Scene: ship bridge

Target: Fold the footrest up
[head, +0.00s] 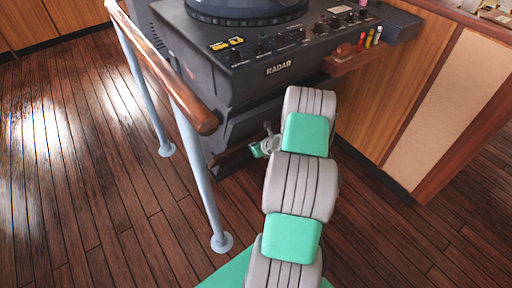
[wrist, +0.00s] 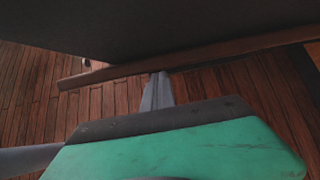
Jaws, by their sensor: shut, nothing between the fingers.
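The footrest appears as a narrow brown wooden strip (head: 234,156) low on the front of the radar console, partly hidden behind my gripper and arm. In the wrist view a long brown board edge (wrist: 225,53) runs slanting across the picture, under a dark surface. My gripper (head: 258,151) is low beside the console, at the strip. In the wrist view its grey fingers (wrist: 158,90) are together and empty, with their tips at the lower edge of the board. I cannot tell whether they touch it, or how far the footrest is tilted.
The dark radar console (head: 270,70) stands directly ahead. A wooden handrail (head: 165,70) on pale blue posts (head: 205,185) stands close to the left of my arm. A wood-panelled cabinet (head: 400,100) is at the right. The plank floor (head: 70,190) is clear at the left.

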